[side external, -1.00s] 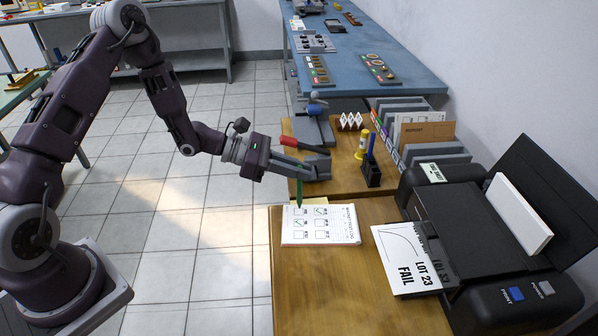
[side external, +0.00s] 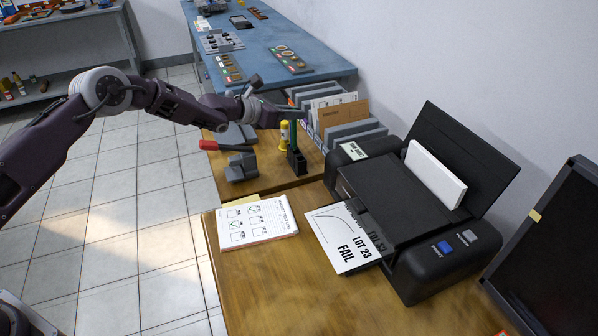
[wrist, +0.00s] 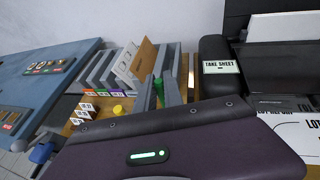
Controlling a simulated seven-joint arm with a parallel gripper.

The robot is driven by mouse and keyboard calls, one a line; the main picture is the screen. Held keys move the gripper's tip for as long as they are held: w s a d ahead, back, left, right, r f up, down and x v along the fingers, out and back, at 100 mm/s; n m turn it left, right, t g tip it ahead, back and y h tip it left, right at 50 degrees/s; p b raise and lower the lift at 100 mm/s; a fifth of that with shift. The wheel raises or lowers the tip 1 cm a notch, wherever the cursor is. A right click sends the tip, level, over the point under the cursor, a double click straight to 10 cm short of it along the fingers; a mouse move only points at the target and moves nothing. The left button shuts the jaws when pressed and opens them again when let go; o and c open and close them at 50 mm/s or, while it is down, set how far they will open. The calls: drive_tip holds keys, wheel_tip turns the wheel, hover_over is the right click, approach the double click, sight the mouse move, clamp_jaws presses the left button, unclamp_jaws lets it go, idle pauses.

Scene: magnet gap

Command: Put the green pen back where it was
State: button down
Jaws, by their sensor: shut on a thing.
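The green pen (side external: 292,132) is upright in my gripper (side external: 292,114), at the black pen holder (side external: 297,161). Its lower end meets the holder's top in the side view; I cannot tell how far inside it is. In the wrist view the green pen (wrist: 159,91) shows as a small green piece between the two grey fingers (wrist: 160,88), which are shut on it. The holder is hidden in the wrist view. The blue pen seen earlier in the holder cannot be made out now.
A checklist pad (side external: 257,222) and a FAIL sheet (side external: 343,240) lie in front. The front desk has bare room.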

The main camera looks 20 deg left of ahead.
sight(294, 137)
drive_tip(key=shift+n+y, duration=0.3)
drive_tip(key=f, duration=0.2)
drive_tip(key=w+d+f, duration=0.1)
drive_tip(key=f, duration=0.5)
drive_tip(key=shift+w+d+f, duration=0.15)
drive_tip(key=shift+w+f, duration=0.1)
drive_tip(key=shift+w, duration=0.15)
drive_tip(key=c, duration=1.5)
unclamp_jaws()
drive_tip(key=shift+f, duration=0.1)
drive_tip(key=shift+o, duration=0.2)
drive_tip(key=shift+s+r, duration=0.3)
drive_tip(key=shift+s, duration=0.1)
drive_tip(key=v, duration=1.1)
drive_tip(key=shift+a, duration=0.25)
